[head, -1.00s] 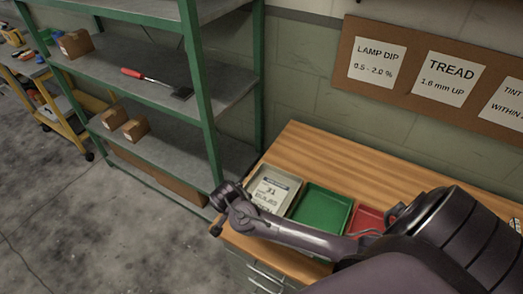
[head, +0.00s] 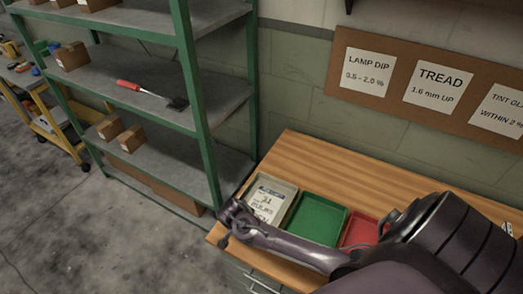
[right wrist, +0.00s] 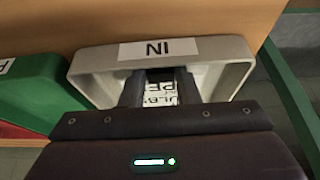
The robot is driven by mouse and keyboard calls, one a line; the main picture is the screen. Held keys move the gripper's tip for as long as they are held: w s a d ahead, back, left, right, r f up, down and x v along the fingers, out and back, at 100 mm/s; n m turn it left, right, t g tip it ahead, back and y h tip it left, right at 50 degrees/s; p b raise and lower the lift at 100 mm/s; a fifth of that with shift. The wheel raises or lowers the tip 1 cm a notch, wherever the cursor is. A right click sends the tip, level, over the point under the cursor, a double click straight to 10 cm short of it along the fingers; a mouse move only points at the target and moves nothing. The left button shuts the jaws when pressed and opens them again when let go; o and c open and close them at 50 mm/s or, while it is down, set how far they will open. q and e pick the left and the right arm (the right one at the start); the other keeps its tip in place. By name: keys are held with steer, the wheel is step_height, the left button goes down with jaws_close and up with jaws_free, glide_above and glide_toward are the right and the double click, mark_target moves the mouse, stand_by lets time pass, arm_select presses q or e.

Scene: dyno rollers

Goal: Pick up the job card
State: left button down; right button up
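The job card (head: 264,199) is a white sheet with dark print. It lies in the grey tray (head: 290,204) at the left end of the wooden bench. My right gripper (head: 228,226) is at the tray's near left side in the head view. In the right wrist view my right gripper (right wrist: 161,88) is open, its two dark fingers apart over the tray. Part of the card (right wrist: 162,98) shows between the fingers; the rest is hidden. The tray's wall has an "IN" label (right wrist: 158,48). I cannot tell whether the fingers touch the card. My left gripper is not in view.
A green tray (head: 317,220) and a red tray (head: 358,231) stand beside the grey one. Green-framed shelving (head: 190,90) with cartons stands close at the left. The bench's back strip (head: 330,160) is clear. A notice board (head: 400,88) hangs above.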

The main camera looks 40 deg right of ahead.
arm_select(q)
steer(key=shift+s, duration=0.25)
arm_select(e)
steer(key=shift+c, duration=1.2)
